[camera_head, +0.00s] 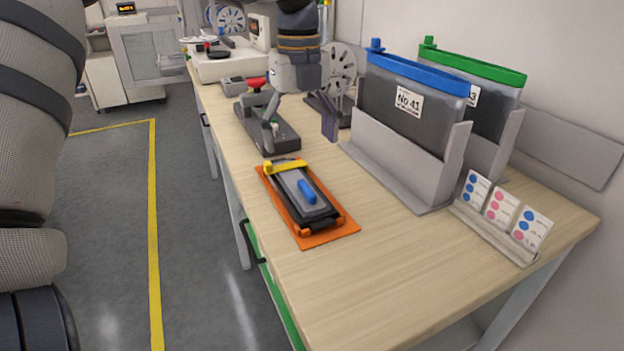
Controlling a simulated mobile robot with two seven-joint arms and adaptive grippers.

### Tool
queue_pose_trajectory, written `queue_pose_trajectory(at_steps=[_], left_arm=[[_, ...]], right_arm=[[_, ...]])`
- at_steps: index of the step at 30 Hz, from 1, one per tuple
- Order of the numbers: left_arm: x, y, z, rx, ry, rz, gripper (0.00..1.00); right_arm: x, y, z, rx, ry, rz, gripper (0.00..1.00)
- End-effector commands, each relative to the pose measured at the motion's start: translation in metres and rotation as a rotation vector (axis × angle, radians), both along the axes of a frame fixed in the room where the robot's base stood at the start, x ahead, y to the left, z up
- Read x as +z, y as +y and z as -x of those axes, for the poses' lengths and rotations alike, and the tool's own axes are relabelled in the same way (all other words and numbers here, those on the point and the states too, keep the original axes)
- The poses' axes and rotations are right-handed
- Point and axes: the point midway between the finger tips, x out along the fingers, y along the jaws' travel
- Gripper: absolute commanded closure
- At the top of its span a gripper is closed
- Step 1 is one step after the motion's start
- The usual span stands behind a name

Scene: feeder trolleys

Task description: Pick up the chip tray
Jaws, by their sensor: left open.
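The chip tray (321,208) appears to be the flat dark tray with a grey lid and a blue grip (307,191) on top. It lies on an orange mat (337,237) near the left edge of the table. A yellow bar (286,167) crosses its far end, and orange corner pieces show at its near end. My left gripper (300,141) points down above the table, just beyond the far end of the tray. Its two fingers are spread apart with nothing between them. My right gripper is not in view.
Grey holders with a blue-topped bin (415,90) and a green-topped bin (475,62) stand at right. A card stand (495,232) is at the right edge. The near tabletop (400,290) is clear.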

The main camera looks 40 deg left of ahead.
Motion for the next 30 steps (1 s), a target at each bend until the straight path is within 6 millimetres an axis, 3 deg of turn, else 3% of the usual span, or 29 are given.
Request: queue_pose_trajectory(at_steps=[3, 15, 23, 30], left_arm=[[-0.028, 0.000, 0.001, 0.001, 0.004, 0.001, 0.18], [-0.090, 0.005, 0.004, 0.002, 0.000, 0.001, 0.18], [-0.095, 0.005, 0.004, 0.002, -0.003, -0.001, 0.18], [-0.095, 0.005, 0.004, 0.002, -0.002, 0.000, 0.70]], right_arm=[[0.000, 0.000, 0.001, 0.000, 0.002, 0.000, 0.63], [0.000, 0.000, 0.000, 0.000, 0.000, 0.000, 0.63], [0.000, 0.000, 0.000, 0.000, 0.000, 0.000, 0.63], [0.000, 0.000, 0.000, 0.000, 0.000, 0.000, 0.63]])
